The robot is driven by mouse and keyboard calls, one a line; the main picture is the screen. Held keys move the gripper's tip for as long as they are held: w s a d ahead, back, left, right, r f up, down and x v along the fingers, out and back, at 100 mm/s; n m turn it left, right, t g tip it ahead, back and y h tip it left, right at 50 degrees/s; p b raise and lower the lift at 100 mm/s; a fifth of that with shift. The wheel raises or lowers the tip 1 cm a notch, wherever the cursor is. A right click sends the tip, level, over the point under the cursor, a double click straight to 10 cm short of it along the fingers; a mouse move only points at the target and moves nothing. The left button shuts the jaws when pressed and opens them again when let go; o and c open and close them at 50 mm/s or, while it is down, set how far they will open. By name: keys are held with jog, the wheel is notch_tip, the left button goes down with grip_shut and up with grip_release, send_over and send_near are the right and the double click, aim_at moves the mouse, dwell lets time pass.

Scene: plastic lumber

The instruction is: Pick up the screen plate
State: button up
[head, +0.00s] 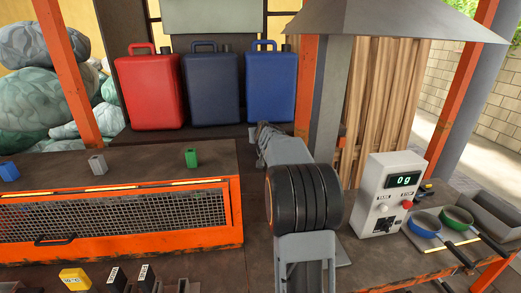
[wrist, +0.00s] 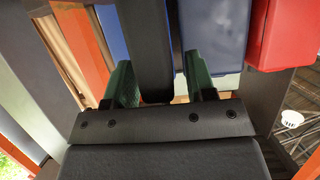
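My gripper (wrist: 160,78) shows in the wrist view as two green fingers standing well apart. A dark, round-ended bar (wrist: 148,45) shows between them, nearer the left finger, with a gap to the right one. I cannot tell what it is, and it does not look gripped. In the head view my arm reaches away from me in the middle, and its own links hide the fingers. I cannot surely pick out the screen plate. A wire-mesh panel (head: 110,222) with a black handle (head: 55,240) sits in an orange-framed box at the left.
Red (head: 152,90), dark navy (head: 212,90) and blue (head: 270,88) jugs stand at the back. A grey post (head: 327,100) rises beside my arm. A scale reading 0 g (head: 387,192) and two pans (head: 424,222) are at the right. Small blocks (head: 75,279) lie in front.

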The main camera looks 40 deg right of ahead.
grip_shut()
jog(key=shift+r, duration=0.1)
dwell(0.4)
notch_tip(320, 180, up, 20)
jog(key=p, duration=0.1)
jog(key=shift+p, duration=0.4)
dwell(1.2)
